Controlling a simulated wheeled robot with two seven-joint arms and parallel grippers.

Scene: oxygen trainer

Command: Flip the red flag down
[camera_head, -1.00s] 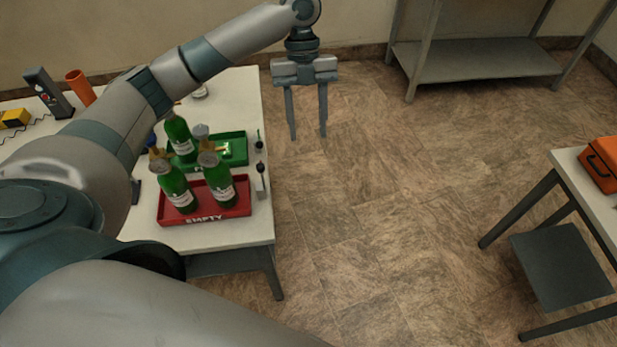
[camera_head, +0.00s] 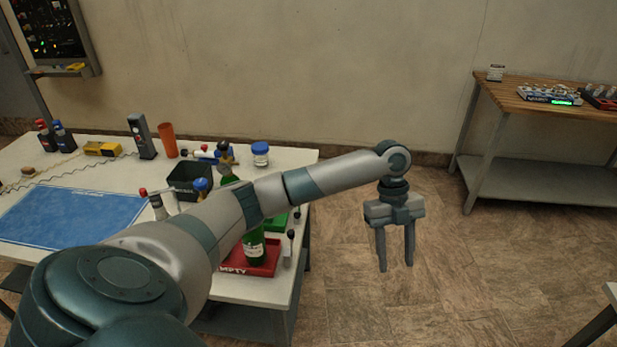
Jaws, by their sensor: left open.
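I cannot make out a red flag in this view. Two small dark-topped posts stand at the right edge of the white table, one (camera_head: 291,236) beside the red tray and one (camera_head: 297,214) beside the green tray; neither clearly carries a flag. My left gripper (camera_head: 396,266) is open and empty. It points down over the floor, to the right of the table and apart from it. My left forearm hides part of the trays and bottles. My right gripper is not in view.
The white table (camera_head: 100,152) holds a red tray (camera_head: 268,262) with a green bottle (camera_head: 254,247), a green tray (camera_head: 277,223), a dark bin (camera_head: 188,180) and a blue mat (camera_head: 70,217). A wooden-topped bench (camera_head: 520,103) stands at the back right. Floor between is clear.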

